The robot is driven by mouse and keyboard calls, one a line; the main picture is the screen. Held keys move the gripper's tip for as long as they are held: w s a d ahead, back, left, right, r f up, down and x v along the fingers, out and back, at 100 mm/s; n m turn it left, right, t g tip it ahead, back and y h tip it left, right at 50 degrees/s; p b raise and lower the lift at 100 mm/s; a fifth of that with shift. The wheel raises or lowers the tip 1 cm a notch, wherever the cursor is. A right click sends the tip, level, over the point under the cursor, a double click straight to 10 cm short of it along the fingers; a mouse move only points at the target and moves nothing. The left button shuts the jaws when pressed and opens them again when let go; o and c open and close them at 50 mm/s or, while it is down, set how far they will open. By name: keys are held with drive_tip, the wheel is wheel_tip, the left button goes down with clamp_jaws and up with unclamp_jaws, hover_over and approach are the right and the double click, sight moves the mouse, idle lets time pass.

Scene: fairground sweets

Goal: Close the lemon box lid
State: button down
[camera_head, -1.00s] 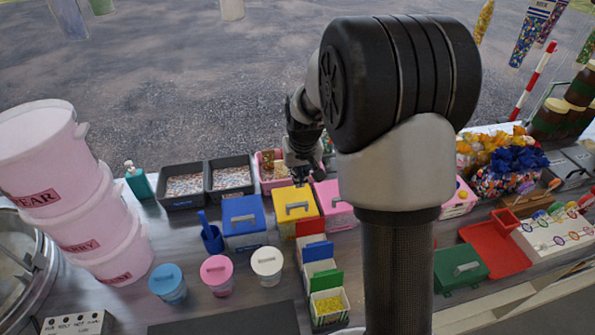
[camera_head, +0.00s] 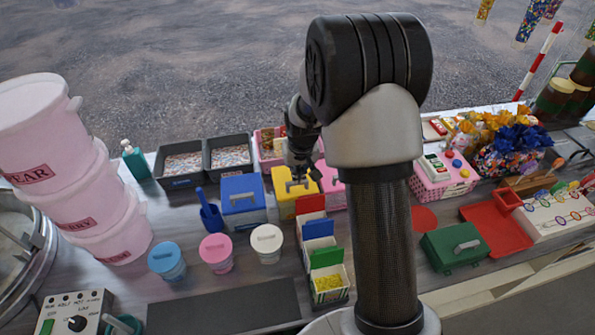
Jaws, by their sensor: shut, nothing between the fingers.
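A yellow box (camera_head: 285,207) with a yellow lid and grey handle stands in the row of lidded boxes; by colour it looks like the lemon box, but I read no label. Its lid lies over the top; whether it is fully down I cannot tell. My gripper (camera_head: 299,183) is shut and empty, over the lid by the handle; whether it touches is unclear. My arm's wrist hides part of the area behind.
A blue lidded box (camera_head: 243,195) stands left of the yellow one and a pink box (camera_head: 332,188) right. In front are several small boxes with raised lids, the nearest green (camera_head: 327,257). Dark trays (camera_head: 182,164) stand behind. My column blocks the centre right.

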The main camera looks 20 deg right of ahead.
drive_tip(key=shift+s+a+f+b, duration=0.1)
drive_tip(key=shift+s+f+b, duration=0.25)
drive_tip(key=shift+f+b, duration=0.35)
drive_tip(key=shift+f, duration=0.1)
drive_tip(key=shift+p, duration=0.3)
wheel_tip(320, 180, up, 6)
drive_tip(key=p, duration=0.3)
drive_tip(key=shift+f, duration=0.25)
drive_tip(key=p+v, duration=0.1)
drive_tip(key=v, duration=0.8)
drive_tip(key=shift+s, duration=0.3)
drive_tip(key=s+a+r+n+t+b, duration=0.15)
drive_tip(key=s+a+r, duration=0.25)
drive_tip(key=s, duration=0.5)
drive_tip(key=s+a+r+g+b, duration=0.1)
drive_tip(key=s+a+r+b, duration=0.25)
drive_tip(key=s, duration=0.55)
drive_tip(key=s+a+f+b, duration=0.1)
drive_tip(key=s+a, duration=0.2)
drive_tip(key=s, duration=0.6)
drive_tip(key=shift+s+f+n+t+y, duration=0.15)
drive_tip(key=shift+s+n+t+y, duration=0.1)
drive_tip(key=shift+n+t+y, duration=0.15)
